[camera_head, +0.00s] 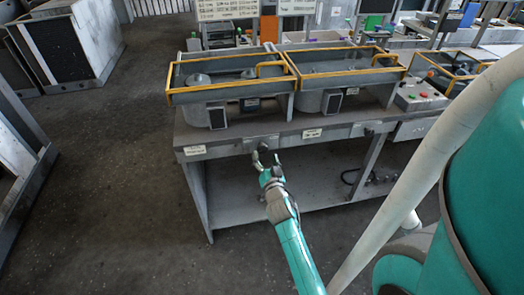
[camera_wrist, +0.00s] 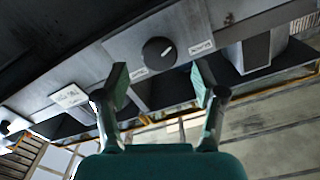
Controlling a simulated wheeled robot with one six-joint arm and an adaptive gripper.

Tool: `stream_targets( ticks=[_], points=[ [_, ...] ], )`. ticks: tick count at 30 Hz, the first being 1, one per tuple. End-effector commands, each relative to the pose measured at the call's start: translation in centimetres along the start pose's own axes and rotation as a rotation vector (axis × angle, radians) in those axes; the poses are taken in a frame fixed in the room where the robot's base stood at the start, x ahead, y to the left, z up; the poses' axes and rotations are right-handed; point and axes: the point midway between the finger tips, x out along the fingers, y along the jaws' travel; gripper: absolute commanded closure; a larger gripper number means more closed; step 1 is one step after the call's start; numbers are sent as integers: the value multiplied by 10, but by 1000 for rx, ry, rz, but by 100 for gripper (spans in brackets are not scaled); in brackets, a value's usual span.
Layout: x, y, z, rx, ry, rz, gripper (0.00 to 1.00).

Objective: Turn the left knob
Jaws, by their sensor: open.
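The left knob (camera_wrist: 158,52) is a round dark knob with a short white mark, on a grey metal panel in the wrist view. In the head view it lies on the bench's front edge by my gripper (camera_head: 266,160) and is hard to make out. In the wrist view my gripper (camera_wrist: 161,80) is open, one finger on each side of the line to the knob. The knob appears beyond the fingertips, and nothing is held between them. I cannot tell the exact gap.
The bench (camera_head: 230,140) carries two yellow-railed housings (camera_head: 230,85). Another knob (camera_head: 368,132) sits further right on the front edge. White labels (camera_head: 195,150) mark the edge. A lower shelf (camera_head: 235,206) lies beneath. A control box (camera_head: 420,97) with buttons is at right. Floor at left is clear.

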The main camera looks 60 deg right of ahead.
Motion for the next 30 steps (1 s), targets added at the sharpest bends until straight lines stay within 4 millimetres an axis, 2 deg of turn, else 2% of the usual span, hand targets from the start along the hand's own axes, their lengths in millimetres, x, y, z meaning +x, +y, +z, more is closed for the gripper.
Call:
stream_targets(
  ticks=[3,9,21,22,23,29,30],
  points=[
    [20,0,-1,1,1,-1,31],
    [39,0,0,0,0,-1,31],
    [46,0,0,0,0,-1,31],
    [46,0,0,0,0,-1,33],
    [45,0,0,0,0,-1,41],
    [45,0,0,0,0,-1,91],
    [45,0,0,0,0,-1,91]
  ],
)
